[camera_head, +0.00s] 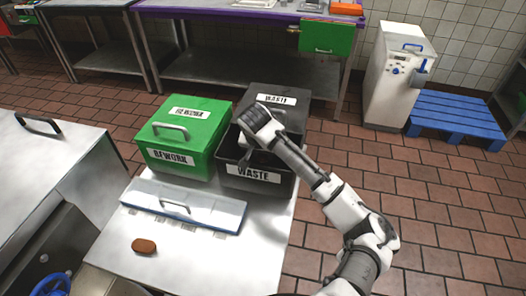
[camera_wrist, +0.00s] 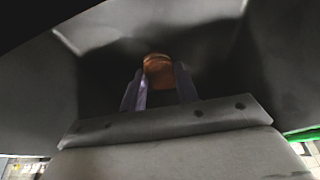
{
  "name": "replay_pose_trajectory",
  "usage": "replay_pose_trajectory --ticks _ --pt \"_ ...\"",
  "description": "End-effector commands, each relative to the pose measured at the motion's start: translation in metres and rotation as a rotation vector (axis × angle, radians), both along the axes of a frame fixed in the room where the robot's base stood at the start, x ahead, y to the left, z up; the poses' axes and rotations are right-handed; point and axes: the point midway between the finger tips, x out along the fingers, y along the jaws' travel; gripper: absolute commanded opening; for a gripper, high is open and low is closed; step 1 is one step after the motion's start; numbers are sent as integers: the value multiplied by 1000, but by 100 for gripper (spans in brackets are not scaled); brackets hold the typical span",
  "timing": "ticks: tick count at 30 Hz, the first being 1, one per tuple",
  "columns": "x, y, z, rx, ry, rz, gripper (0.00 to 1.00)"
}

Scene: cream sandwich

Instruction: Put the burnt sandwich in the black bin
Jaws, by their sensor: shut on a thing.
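The black bin (camera_head: 228,172), labelled WASTE, stands on the metal table with its lid (camera_head: 292,96) open at the back. My gripper (camera_head: 258,140) is over and partly inside the bin's mouth; its fingertips are hard to see there. In the wrist view, my gripper (camera_wrist: 163,84) is shut on a brown sandwich (camera_wrist: 158,72), with the bin's dark inner walls (camera_wrist: 215,50) around it. How burnt the held sandwich is cannot be told in this dim light. Another brown sandwich (camera_head: 144,246) lies on the table near its front.
A green bin (camera_head: 205,158) labelled REWORK, with its lid shut, stands directly left of the black bin. A low metal case with a handle (camera_head: 220,212) lies in front of both. A steel unit (camera_head: 50,150) stands at the left; open floor lies right of the table.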

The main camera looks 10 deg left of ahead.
Motion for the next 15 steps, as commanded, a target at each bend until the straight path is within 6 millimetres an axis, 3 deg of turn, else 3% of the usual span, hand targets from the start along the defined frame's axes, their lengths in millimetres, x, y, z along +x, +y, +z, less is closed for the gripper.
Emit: replay_pose_trajectory --ticks 8,9,14,15 --pt "0 0 -7 -1 0 -2 10" --pt "0 -1 -7 -1 0 -2 32" --pt "1 -1 -8 -2 0 -3 52" --pt "1 -1 -8 -3 0 -3 52"
